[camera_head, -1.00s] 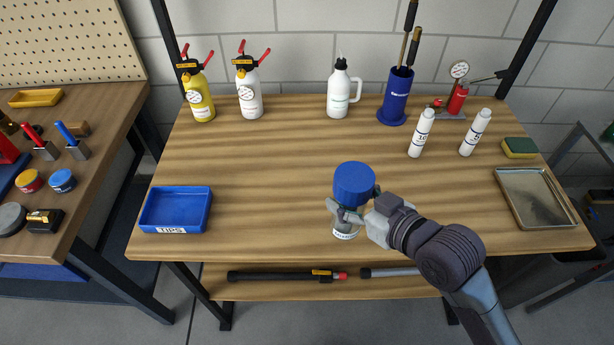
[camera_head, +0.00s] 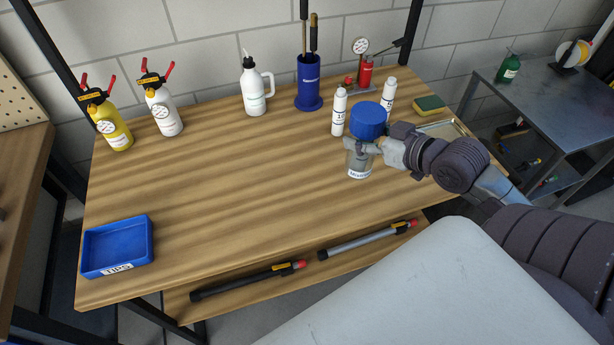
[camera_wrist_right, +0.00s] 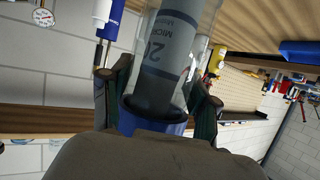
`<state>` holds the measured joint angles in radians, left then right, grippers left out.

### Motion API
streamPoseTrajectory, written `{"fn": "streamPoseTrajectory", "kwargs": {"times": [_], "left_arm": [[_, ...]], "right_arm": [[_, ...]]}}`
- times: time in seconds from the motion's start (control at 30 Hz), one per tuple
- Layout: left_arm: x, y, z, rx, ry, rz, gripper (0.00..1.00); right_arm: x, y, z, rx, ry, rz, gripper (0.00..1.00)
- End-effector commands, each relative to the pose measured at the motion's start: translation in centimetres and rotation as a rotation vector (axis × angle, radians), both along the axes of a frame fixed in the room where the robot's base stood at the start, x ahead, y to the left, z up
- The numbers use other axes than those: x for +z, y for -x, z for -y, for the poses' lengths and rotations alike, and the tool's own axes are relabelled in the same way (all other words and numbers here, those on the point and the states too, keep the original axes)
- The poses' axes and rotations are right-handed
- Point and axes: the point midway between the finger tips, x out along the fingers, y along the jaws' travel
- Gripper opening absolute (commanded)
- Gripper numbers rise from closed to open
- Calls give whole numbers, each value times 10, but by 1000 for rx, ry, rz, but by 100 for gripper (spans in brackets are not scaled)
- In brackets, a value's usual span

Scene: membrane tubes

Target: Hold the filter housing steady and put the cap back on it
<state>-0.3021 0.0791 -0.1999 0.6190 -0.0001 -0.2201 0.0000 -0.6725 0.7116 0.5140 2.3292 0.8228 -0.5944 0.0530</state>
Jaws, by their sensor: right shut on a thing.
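The filter housing (camera_head: 360,162) has a clear bowl with a label and stands upright at the right of the bench in the head view. Its blue cap (camera_head: 368,120) is over the top; I cannot tell whether it is seated. My right gripper (camera_head: 361,146) is shut around the housing just below the cap. In the right wrist view the clear bowl with a grey lettered cartridge (camera_wrist_right: 165,58) and a blue ring (camera_wrist_right: 150,122) lie between the dark fingers (camera_wrist_right: 160,105). I cannot tell whether the housing's base touches the bench. My left gripper is not in view.
White bottles (camera_head: 339,112) stand close behind the housing. A metal tray (camera_head: 440,130) and sponge (camera_head: 430,105) are right of it. A blue tray (camera_head: 118,245) is at the front left. The middle of the bench (camera_head: 230,190) is clear.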

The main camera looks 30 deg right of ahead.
Motion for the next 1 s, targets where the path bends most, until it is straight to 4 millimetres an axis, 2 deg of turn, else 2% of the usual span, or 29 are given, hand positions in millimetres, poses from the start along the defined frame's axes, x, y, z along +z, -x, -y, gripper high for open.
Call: {"fn": "streamPoseTrajectory", "kwargs": {"times": [0.27,0.37,0.73,0.87,1.0], "left_arm": [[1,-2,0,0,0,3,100],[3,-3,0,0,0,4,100],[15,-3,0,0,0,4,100],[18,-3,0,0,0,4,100],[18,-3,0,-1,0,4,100]], "right_arm": [[-1,-5,-2,-1,-1,6,0],[-7,-17,-8,-1,-3,8,0],[-52,-86,-44,-1,-5,6,0],[-64,-100,-51,-1,-3,5,0],[-69,-105,-54,1,1,4,0]]}}
